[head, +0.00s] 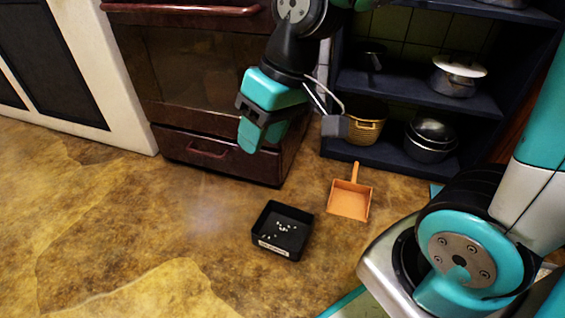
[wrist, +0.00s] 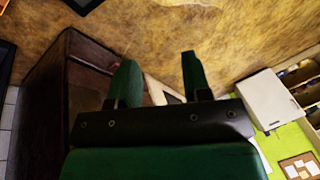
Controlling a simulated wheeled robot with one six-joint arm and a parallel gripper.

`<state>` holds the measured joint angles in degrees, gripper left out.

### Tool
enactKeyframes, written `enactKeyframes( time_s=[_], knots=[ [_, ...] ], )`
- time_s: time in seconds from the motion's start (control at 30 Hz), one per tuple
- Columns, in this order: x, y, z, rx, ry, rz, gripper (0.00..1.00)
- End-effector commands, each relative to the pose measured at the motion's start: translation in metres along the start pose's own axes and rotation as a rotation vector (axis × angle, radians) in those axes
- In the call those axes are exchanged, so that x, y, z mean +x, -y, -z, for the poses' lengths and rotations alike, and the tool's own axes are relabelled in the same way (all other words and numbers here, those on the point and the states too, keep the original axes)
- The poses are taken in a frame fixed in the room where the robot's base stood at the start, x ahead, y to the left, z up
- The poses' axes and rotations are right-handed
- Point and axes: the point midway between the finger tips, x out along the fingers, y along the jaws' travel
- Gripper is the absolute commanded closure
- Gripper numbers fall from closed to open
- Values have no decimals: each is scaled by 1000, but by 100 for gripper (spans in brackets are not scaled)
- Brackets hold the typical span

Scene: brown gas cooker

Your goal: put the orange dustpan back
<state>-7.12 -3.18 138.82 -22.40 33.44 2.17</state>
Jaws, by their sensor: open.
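The orange dustpan (head: 350,199) lies flat on the brown floor in the head view, its handle pointing toward the dark shelf. A black square tray (head: 298,244) with small pale bits in it stands on the floor to the left of the dustpan and nearer to me. My gripper (head: 247,142) hangs in front of the cooker, above and left of the dustpan, apart from it. Its two green fingers show spread in the wrist view (wrist: 159,80), with nothing between them. At the wrist view's upper left edge, only a sliver of orange shows.
The brown cooker (head: 190,65) with its lower drawer stands behind my gripper. A dark shelf (head: 400,92) at the right holds pots and a wicker basket (head: 366,128). A white cabinet (head: 100,50) stands at the left. The floor at the left and front is clear.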

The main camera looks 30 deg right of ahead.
Motion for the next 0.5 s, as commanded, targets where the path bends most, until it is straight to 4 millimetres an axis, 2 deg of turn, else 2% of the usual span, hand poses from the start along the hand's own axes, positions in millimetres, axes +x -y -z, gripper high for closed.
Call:
enactKeyframes(
  time_s=[0.03,0.1,0.2,0.33,0.5],
  knots=[
    [-9,22,-21,-76,17,20,55],
    [-16,42,-45,-156,44,42,55],
    [-22,58,-69,-230,71,61,55],
    [-24,65,-81,-266,86,70,55],
    [-24,65,-81,-266,86,70,55]
  ],
)
